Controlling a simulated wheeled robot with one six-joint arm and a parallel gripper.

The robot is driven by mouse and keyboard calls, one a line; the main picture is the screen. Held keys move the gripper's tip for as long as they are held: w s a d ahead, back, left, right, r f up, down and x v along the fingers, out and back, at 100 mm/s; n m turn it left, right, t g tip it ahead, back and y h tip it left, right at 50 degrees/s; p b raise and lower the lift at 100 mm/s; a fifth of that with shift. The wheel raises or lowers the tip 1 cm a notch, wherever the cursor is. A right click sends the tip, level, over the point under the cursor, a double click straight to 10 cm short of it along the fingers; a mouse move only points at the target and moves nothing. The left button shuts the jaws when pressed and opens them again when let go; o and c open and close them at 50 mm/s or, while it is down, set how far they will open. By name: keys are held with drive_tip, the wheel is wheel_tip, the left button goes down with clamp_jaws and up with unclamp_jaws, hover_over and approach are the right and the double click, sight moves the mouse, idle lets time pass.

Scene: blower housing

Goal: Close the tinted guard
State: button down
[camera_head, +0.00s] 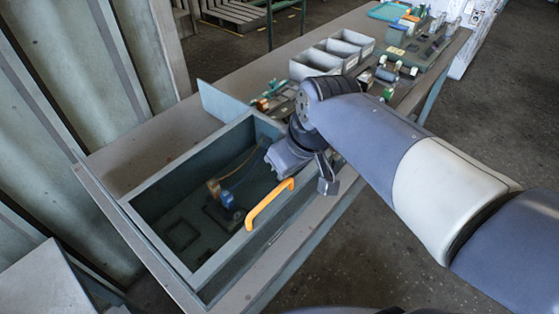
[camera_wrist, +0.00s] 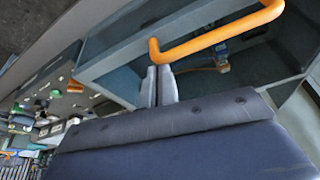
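The blower housing (camera_head: 130,212) is a grey-green box on the bench, and its dark inside shows from above. An orange bar handle (camera_head: 270,203) runs along its near right side; it also shows in the wrist view (camera_wrist: 215,38). The tinted guard is hard to tell apart from the dark panels around the handle, so I cannot tell its exact position. My gripper (camera_head: 327,186) is just right of the handle, apart from it. In the wrist view its two fingers (camera_wrist: 160,84) are together with nothing between them, beside the handle's left end.
Inside the housing are a blue and brass fitting (camera_head: 225,198) and a hose. Grey bins (camera_head: 330,52) and loose parts (camera_head: 400,50) lie on the bench behind my arm. A blue-green plate (camera_head: 222,102) stands at the housing's back corner. Floor is clear at right.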

drive_tip(key=shift+s+d, duration=0.1)
drive_tip(key=shift+s, duration=0.05)
drive_tip(key=v, duration=1)
drive_tip(key=shift+r, duration=0.4)
drive_tip(key=x, duration=1)
drive_tip(key=shift+s+d+f, duration=0.1)
drive_tip(key=shift+f, duration=0.05)
drive_tip(key=shift+w+a+f, duration=0.4)
drive_tip(key=shift+w+a, duration=0.1)
drive_tip(key=shift+a, duration=0.05)
drive_tip(key=shift+w+a+r, duration=0.1)
drive_tip(key=shift+w+a, duration=0.25)
drive_tip(key=shift+a, duration=0.1)
